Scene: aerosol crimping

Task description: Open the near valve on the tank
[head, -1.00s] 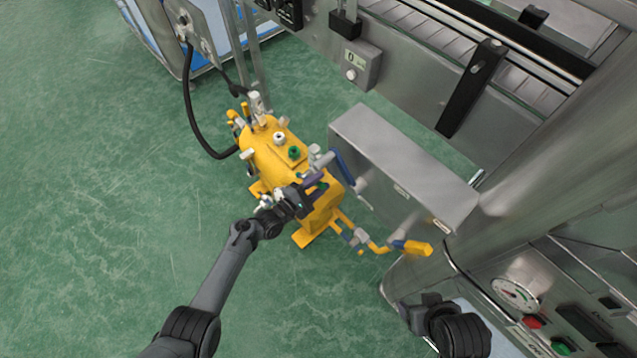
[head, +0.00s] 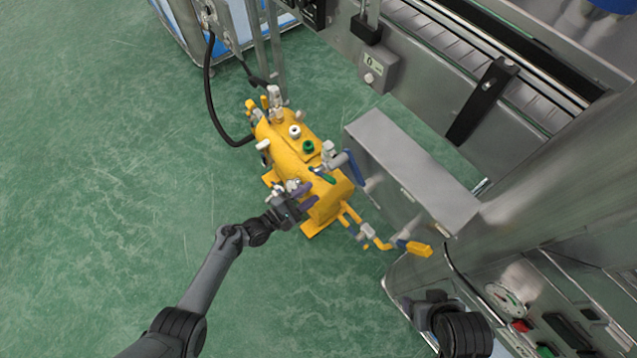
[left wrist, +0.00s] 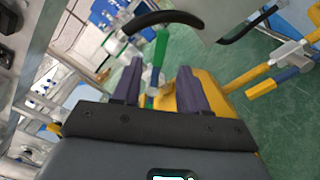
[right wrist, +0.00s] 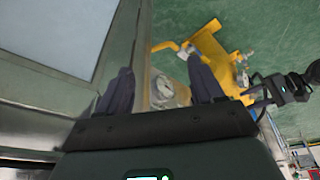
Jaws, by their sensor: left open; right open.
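The yellow tank (head: 292,158) stands on the green floor in the head view. A green lever handle (head: 321,175) shows on its near end, and also in the left wrist view (left wrist: 160,55). My left gripper (head: 314,190) is open at the tank's near end. In the left wrist view its purple fingers (left wrist: 160,78) stand on either side of the green handle's line; I cannot tell whether they touch it. My right gripper (right wrist: 161,82) is open and empty, away from the tank, which shows beyond it in the right wrist view (right wrist: 212,55).
A grey metal box (head: 412,175) stands close to the tank's right. A yellow-handled pipe (head: 418,249) sticks out at the tank's near right. A black hose (head: 209,95) runs to its far end. A machine panel with a gauge (head: 507,300) is at lower right. Floor on the left is clear.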

